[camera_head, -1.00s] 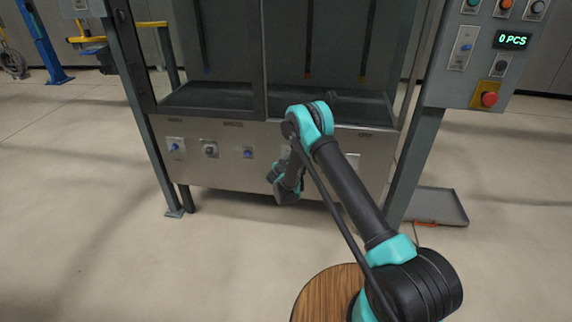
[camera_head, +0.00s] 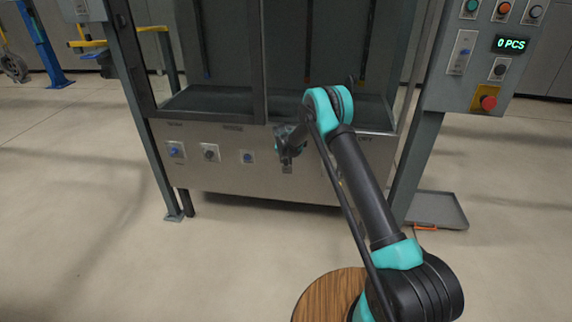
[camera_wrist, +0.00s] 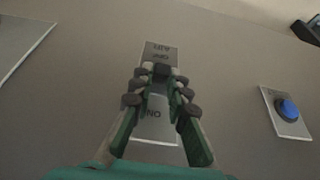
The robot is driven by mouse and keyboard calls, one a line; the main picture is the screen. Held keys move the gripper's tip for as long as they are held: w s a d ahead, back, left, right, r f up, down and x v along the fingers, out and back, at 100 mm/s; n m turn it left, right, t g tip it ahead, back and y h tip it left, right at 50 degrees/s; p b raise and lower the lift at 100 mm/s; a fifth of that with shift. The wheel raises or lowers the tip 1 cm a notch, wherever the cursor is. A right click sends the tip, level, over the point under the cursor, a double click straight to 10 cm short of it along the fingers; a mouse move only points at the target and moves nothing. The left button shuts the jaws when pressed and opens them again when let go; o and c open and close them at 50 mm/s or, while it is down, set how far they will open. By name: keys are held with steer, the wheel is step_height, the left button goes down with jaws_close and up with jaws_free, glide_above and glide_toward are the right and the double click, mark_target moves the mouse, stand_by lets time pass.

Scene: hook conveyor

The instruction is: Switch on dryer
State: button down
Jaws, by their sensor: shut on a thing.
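A switch plate (camera_wrist: 158,127) on the grey front panel shows upside down in the wrist view, with OFF lettering at its top and ON lettering nearer the bottom. My gripper (camera_wrist: 163,76) is shut on the dark switch lever in front of this plate. The fingers hide most of the lever, so I cannot tell its exact position. In the head view my gripper (camera_head: 286,154) is at the panel, right of a blue push button (camera_head: 247,157). The same button shows at the right of the wrist view (camera_wrist: 287,108).
Left along the panel are a black knob (camera_head: 209,152) and a blue knob (camera_head: 176,149). The cabinet's leg (camera_head: 420,165) stands right of my arm. A control box with a red emergency button (camera_head: 488,103) and a "0 PCS" display (camera_head: 511,44) is at upper right.

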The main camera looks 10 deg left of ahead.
steer(key=shift+w+r+g, duration=0.1)
steer(key=shift+g, duration=0.4)
steer(key=c, duration=1.5)
jaws_free()
steer(key=shift+r, duration=0.1)
steer(key=v, duration=1.1)
steer(key=shift+r, duration=0.4)
